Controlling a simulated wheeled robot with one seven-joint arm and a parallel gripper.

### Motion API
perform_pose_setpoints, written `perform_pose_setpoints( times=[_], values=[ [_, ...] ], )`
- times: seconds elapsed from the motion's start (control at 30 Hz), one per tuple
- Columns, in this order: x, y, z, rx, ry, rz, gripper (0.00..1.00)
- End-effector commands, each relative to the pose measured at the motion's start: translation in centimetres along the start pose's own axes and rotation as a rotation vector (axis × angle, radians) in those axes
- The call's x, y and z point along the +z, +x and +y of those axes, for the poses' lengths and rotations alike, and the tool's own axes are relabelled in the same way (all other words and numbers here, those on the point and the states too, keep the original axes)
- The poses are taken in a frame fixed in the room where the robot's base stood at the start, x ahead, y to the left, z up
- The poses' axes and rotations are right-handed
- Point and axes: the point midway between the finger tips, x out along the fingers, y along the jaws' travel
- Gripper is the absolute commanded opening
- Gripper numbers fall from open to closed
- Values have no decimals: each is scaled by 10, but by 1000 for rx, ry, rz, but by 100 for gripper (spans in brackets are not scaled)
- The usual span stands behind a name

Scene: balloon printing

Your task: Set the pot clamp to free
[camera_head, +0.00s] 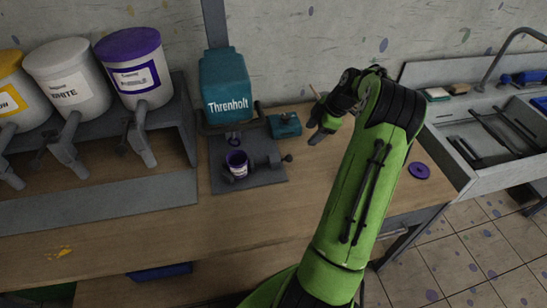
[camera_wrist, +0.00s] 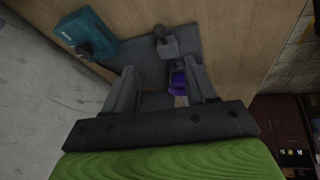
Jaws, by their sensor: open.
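The pot (camera_head: 237,163) has purple at its top and a white label. It stands upright on the dark base plate (camera_head: 225,186) under the teal Threnholt machine (camera_head: 227,85). The pot clamp (camera_head: 263,161) is beside it on the right, with a round knob (camera_head: 288,158) at its outer end. My gripper (camera_head: 321,130) is above and to the right of the clamp, apart from it. In the wrist view my open gripper (camera_wrist: 163,88) has empty space between its fingers. The purple pot (camera_wrist: 178,80) shows beyond them, partly hidden, and the clamp (camera_wrist: 166,47) lies above it.
A small teal box (camera_head: 285,125) sits right of the machine. Several paint containers (camera_head: 68,80) with spouts stand on the left. A purple disc (camera_head: 419,170) lies on the table near its right edge, by a sink (camera_head: 470,125). The table's front is mostly clear.

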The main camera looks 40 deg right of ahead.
Motion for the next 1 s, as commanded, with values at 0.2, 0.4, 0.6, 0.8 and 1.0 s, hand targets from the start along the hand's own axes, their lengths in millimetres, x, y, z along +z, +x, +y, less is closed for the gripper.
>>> perform_pose_setpoints(
  times=[0.2, 0.4, 0.6, 0.8, 1.0],
  values=[
    [4, 25, 0, 0, -10, 9, 56],
    [3, 76, 0, -2, -8, 9, 56],
    [3, 124, 0, -1, -8, 7, 56],
    [3, 154, 1, 1, -8, 6, 56],
    [4, 159, 1, 3, -8, 4, 56]
  ],
)
